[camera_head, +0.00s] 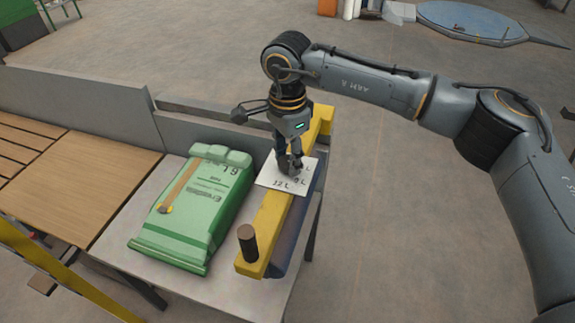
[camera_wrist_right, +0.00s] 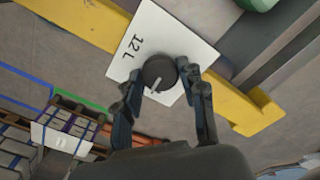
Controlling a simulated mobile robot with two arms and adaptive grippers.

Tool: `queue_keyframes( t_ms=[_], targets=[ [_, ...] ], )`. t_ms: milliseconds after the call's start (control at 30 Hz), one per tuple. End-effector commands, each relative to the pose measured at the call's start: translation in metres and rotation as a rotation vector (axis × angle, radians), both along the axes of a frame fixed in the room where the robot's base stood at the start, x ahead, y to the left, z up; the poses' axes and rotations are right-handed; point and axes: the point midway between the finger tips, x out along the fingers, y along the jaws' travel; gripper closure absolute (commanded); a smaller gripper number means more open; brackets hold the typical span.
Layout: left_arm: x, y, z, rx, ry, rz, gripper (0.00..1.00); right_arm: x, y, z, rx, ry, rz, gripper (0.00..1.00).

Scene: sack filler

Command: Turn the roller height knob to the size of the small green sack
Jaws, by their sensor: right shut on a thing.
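The green sack (camera_head: 198,205) lies flat on the table left of the yellow beam, its marking upside down and seeming to read 6 L. A white scale plate (camera_head: 272,175) sits on the yellow beam. "12 L" is legible on it; other marks are partly covered by my gripper. The round black knob (camera_wrist_right: 160,72) is on the plate, its white pointer line directed to the lower left in the right wrist view. My right gripper (camera_head: 291,168) is shut on the knob from above, a finger on each side (camera_wrist_right: 163,88). My left gripper is out of view.
The yellow beam (camera_head: 262,232) carries a dark cylindrical post (camera_head: 247,242) at its near end. A low grey wall (camera_head: 110,112) stands behind the table. Wooden slats (camera_head: 85,180) lie left of the sack. The floor right of the table is clear.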

Motion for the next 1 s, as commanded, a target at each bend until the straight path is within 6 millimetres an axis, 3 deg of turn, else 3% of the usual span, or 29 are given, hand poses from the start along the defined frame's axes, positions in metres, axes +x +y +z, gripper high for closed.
queue_keyframes(
  t_ms=[100, 500, 1000],
  targets=[
    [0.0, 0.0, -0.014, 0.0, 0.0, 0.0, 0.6, 0.001, 0.0, -0.003, 0.001, -0.003, 0.104, 0.91],
    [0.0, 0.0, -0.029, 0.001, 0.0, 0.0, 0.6, 0.0, 0.0, 0.0, 0.001, -0.001, 0.362, 0.91],
    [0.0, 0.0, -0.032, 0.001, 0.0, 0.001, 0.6, 0.001, 0.0, 0.001, 0.001, -0.001, 0.443, 0.91]
  ],
)
